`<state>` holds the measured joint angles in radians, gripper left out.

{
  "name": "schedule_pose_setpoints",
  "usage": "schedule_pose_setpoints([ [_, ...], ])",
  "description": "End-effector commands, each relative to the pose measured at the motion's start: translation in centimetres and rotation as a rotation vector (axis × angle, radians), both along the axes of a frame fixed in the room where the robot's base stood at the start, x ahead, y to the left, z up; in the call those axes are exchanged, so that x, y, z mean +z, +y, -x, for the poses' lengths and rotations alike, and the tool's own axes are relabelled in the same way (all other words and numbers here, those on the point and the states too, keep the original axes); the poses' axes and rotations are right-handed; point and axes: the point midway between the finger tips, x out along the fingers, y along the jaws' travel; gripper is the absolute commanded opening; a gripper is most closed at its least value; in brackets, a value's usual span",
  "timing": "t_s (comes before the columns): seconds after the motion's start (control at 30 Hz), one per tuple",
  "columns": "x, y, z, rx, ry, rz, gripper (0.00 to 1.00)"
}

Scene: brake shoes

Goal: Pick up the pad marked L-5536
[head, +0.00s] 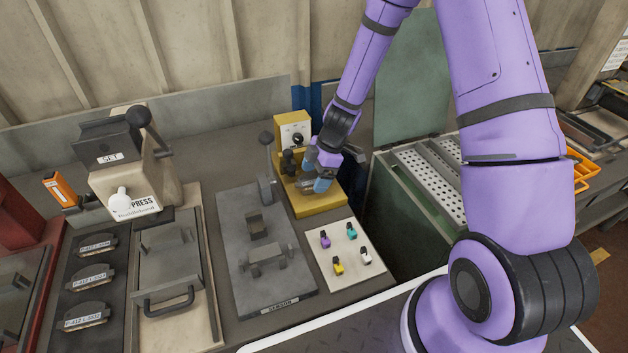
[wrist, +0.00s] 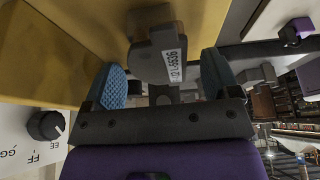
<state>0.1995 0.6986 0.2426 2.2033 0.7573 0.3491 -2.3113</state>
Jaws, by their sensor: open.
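The pad marked L-5536 (wrist: 158,55) is a dark grey block with a white label, at the yellow machine in the wrist view. My gripper (wrist: 164,80) is open, with one blue fingertip on each side of the pad and gaps showing between. The pad's far end meets a tan-grey piece in front of the yellow surface; whether it is seated there I cannot tell. In the head view my gripper (head: 320,181) is low over the yellow machine (head: 320,207) and mostly hides the pad.
A white board (head: 352,272) with several small coloured pieces lies in front. Labelled dark pads (head: 90,278) lie on a tray at the left, beside a press (head: 130,180).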

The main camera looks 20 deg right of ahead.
Motion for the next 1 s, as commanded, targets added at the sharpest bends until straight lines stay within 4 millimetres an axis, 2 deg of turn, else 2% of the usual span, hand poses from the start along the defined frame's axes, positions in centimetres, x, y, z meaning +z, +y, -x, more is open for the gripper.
schedule_pose_setpoints([
  [0.1,0.0,0.0,0.0,0.0,0.0,0.0,0.82],
  [0.3,0.0,0.0,0.0,0.0,0.0,0.0,0.36],
  [0.4,0.1,0.0,0.0,0.0,0.0,0.0,0.18],
  [0.73,0.3,0.1,-0.1,0.001,0.0,-0.001,0.17],
  [1.0,1.8,0.9,-0.6,0.001,-0.003,0.0,0.17],
])
